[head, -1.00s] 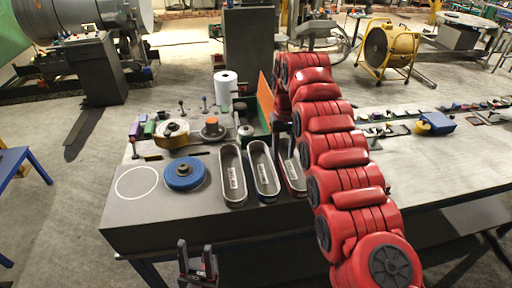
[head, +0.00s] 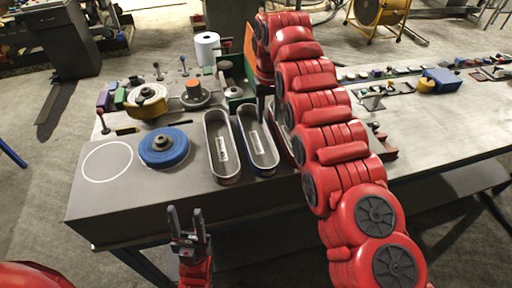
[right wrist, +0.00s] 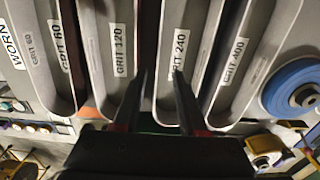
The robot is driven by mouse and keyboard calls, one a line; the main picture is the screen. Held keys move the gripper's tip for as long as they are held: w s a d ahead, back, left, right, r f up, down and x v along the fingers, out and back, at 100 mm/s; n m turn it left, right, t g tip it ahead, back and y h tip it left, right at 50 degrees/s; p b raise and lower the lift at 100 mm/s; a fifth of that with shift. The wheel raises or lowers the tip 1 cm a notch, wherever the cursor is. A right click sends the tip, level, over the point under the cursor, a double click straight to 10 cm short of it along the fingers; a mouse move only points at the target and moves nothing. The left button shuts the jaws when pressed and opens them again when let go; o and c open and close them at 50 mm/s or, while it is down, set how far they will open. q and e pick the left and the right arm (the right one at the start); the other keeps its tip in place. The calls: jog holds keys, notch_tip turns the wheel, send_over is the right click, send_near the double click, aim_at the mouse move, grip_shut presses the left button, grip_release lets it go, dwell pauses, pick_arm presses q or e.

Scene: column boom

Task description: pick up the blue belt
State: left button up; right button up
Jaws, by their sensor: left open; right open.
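The oval grey loop-shaped holders stand in a row on the dark bench. The second from left in the head view (head: 274,158) shows a thin blue edge low on its front end, perhaps the blue belt; most of it is hidden. In the right wrist view the labels read GRIT 60, 120, 240 and 400; the GRIT 240 loop (right wrist: 197,20) is near the middle. My right gripper (right wrist: 162,78) is open and empty over the GRIT 120 and 240 loops; contact is unclear. My left gripper (head: 187,215) is open and empty in front of the bench edge.
A blue disc (head: 164,148) and a white painted circle (head: 107,162) lie left of the loops. A yellow tape roll (head: 146,101), a white roll (head: 207,48) and an orange panel (head: 249,52) stand behind. The lighter bench (head: 440,125) at right has small items.

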aim_at(268, 130)
notch_tip(268, 130, down, 2)
jog(key=shift+f, duration=0.1)
jog(key=shift+f+p, duration=0.1)
jog(key=shift+p, duration=0.25)
jog(key=f+p, duration=0.1)
jog(key=p, duration=0.1)
jog(key=f+p, duration=0.1)
jog(key=p, duration=0.1)
jog(key=shift+w, duration=0.3)
notch_tip(268, 130, down, 2)
jog(key=shift+d, duration=0.1)
jog(key=shift+f, duration=0.35)
grip_shut()
